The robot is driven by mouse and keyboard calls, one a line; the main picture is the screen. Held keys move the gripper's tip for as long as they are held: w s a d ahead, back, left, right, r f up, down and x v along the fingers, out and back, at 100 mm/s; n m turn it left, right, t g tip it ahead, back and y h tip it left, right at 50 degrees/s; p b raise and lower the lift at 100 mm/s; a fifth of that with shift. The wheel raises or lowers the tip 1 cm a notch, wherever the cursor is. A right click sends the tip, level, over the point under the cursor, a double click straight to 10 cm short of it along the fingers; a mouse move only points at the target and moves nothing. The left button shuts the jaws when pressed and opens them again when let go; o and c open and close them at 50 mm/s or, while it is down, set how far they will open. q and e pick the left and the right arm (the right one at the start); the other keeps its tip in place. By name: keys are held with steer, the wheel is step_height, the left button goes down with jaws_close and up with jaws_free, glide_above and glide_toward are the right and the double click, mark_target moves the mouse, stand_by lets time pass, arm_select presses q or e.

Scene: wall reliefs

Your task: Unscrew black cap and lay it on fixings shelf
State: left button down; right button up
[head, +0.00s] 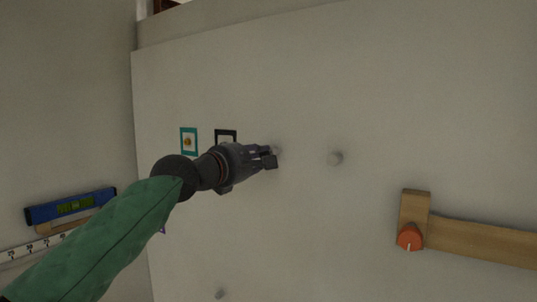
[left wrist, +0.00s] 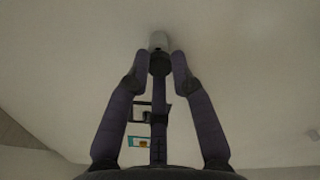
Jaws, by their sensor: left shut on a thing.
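My left gripper (head: 268,160) reaches in from the left and is shut at a pale grey stud (head: 278,150) on the white wall panel. In the left wrist view, a dark piece (left wrist: 160,63) sits between the fingertips, against the end of the pale stud (left wrist: 158,40). It appears to be the black cap, though it is hard to separate from the dark finger behind it. In the head view the gripper hides the cap. I cannot tell which surface is the fixings shelf. My right gripper is not in view.
Another pale stud (head: 335,158) projects to the right, and one (head: 220,294) lower down. A wooden bar (head: 480,242) with an orange knob (head: 409,237) is at right. A teal-framed picture (head: 188,141) and a black frame (head: 225,135) hang near my wrist. A blue level (head: 72,206) is at left.

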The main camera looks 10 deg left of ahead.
arm_select(q)
steer(key=shift+b+v, duration=0.5)
steer(key=shift+v, duration=1.65)
steer(key=shift+v, duration=0.9)
